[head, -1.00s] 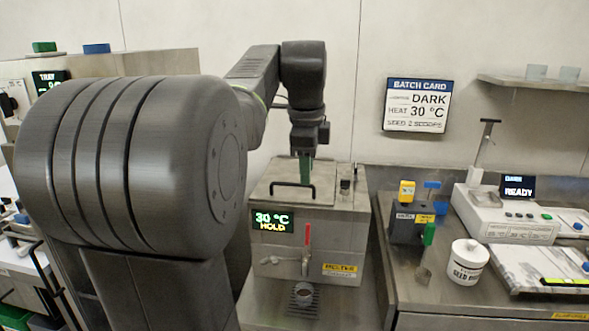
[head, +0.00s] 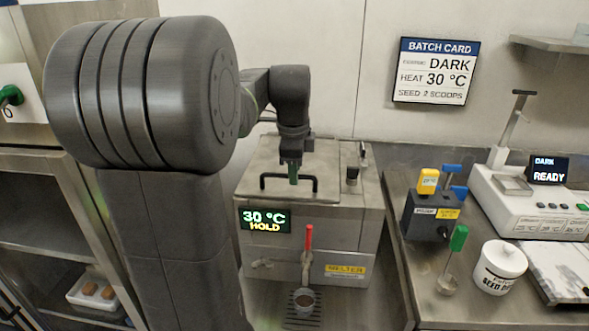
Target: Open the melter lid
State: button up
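The melter (head: 350,235) is a steel box with a lit display (head: 264,219) reading 30 °C HOLD. Its flat steel lid (head: 325,160) lies shut on top. A black bar handle (head: 314,182) stands on the lid near its front edge. My gripper (head: 292,172) points down at the middle of this handle. A small green piece shows at its tip, overlapping the bar in the picture. I cannot tell whether it touches the handle, or whether the fingers are open or shut.
A black knob (head: 352,174) stands beside the lid. On the right bench are a dark block (head: 425,217), a green-handled scoop (head: 457,240) and a white seed tub (head: 499,268).

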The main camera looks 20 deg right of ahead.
jog(key=shift+f, duration=0.1)
grip_shut()
